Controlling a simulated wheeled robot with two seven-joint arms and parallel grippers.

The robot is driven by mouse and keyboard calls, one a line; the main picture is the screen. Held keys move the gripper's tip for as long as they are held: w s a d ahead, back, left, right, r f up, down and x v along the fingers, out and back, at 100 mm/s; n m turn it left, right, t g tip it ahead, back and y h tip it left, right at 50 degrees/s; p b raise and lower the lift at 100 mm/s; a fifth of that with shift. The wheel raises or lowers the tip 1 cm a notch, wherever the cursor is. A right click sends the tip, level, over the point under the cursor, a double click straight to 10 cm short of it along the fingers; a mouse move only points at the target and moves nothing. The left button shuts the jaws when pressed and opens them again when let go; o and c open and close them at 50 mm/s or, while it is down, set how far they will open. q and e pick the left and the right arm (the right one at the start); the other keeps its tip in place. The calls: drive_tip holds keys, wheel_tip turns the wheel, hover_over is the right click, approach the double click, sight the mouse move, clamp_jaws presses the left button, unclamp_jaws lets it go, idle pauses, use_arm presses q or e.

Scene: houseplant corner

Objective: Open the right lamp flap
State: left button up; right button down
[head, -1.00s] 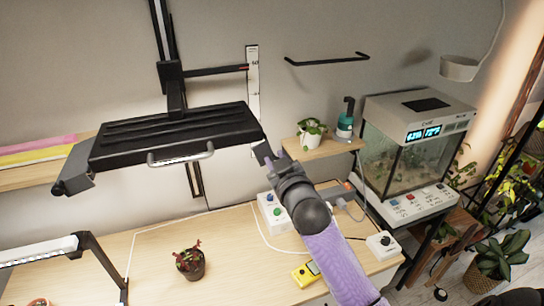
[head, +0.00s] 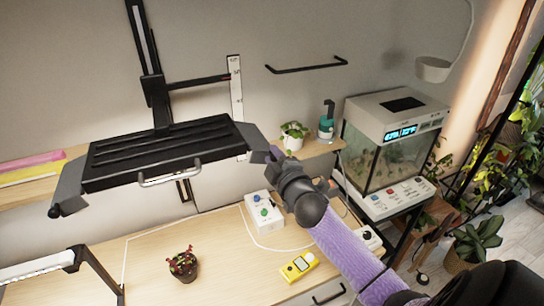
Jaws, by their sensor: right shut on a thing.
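The black lamp (head: 160,151) hangs on a post over the table, with a metal handle (head: 170,175) on its front edge. The right lamp flap (head: 251,137) is a dark grey plate at the lamp's right end. It sticks outward and slopes down to the right. The left lamp flap (head: 69,187) slants down at the other end. My right gripper (head: 272,155) is at the outer edge of the right flap and shut on it. The fingertips are small and partly hidden by the wrist. My left gripper is not in view.
A small shelf (head: 318,148) with a potted plant (head: 293,134) and a teal bottle (head: 326,124) is just right of my right gripper. A terrarium (head: 387,150) stands further right. Below are a white box (head: 262,213), a yellow meter (head: 298,266) and a red plant (head: 183,264).

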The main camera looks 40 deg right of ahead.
drive_tip(key=shift+d+r+n, duration=0.1)
drive_tip(key=shift+r+n, duration=0.2)
drive_tip(key=shift+n, duration=0.3)
drive_tip(key=shift+p, duration=0.3)
drive_tip(key=shift+c, duration=2.4)
unclamp_jaws()
drive_tip(key=shift+s, duration=0.1)
drive_tip(key=v, duration=0.9)
drive_tip(key=shift+s+b, duration=0.3)
drive_tip(key=shift+b, duration=0.05)
